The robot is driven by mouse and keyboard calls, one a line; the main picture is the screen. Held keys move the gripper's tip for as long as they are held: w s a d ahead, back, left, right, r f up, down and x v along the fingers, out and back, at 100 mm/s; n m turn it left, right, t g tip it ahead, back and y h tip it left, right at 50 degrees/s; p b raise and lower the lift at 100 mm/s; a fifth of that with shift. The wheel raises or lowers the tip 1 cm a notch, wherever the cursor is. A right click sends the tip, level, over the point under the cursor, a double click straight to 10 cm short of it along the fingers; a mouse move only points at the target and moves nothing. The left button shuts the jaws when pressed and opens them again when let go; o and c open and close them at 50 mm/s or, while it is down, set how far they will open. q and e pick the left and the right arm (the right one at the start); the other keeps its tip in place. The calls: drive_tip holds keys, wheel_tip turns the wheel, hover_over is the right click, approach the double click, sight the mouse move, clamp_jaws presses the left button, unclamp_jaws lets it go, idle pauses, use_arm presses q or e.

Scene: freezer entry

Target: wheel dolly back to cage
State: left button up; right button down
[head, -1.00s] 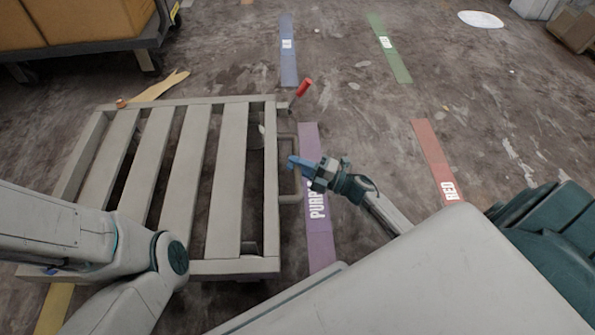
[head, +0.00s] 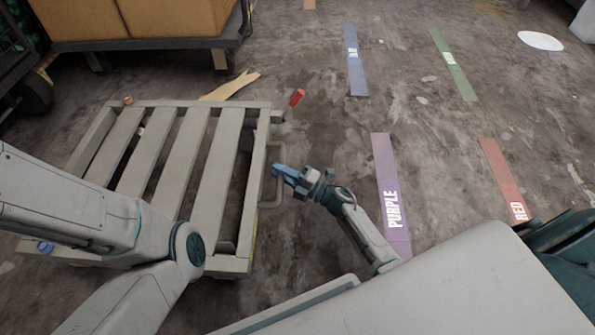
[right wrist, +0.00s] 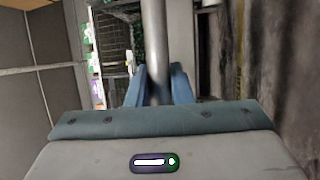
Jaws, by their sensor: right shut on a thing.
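The dolly is a low, pale grey slatted platform (head: 214,190) on the floor at the left of the head view. A grey bar handle (head: 263,204) sticks out from its right side. My right gripper (head: 280,171) is shut on this handle with its blue fingers. In the right wrist view the grey bar (right wrist: 155,45) runs upright between the blue fingers (right wrist: 158,88). A red cylinder (head: 297,97) shows by the dolly's far right corner. My left arm crosses over the dolly's near left part and hides some of it; its gripper is out of view.
A dark cart with brown boxes (head: 170,15) stands at the back left, with a dark wire cage (head: 15,62) beside it. A torn tan scrap (head: 232,86) lies behind the dolly. Purple (head: 390,190), red (head: 502,178), blue and green floor strips lie right of the dolly on open floor.

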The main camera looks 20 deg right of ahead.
drive_tip(key=shift+w+a, duration=0.3)
drive_tip(key=shift+a, duration=0.25)
drive_tip(key=shift+w+a, duration=0.25)
drive_tip(key=shift+a, duration=0.25)
drive_tip(key=c, duration=1.7)
unclamp_jaws()
drive_tip(key=o, duration=0.4)
drive_tip(key=shift+a, duration=0.15)
drive_tip(key=p+v, duration=0.3)
drive_tip(key=v, duration=0.7)
drive_tip(key=shift+s+d, duration=0.25)
drive_tip(key=shift+d, duration=0.05)
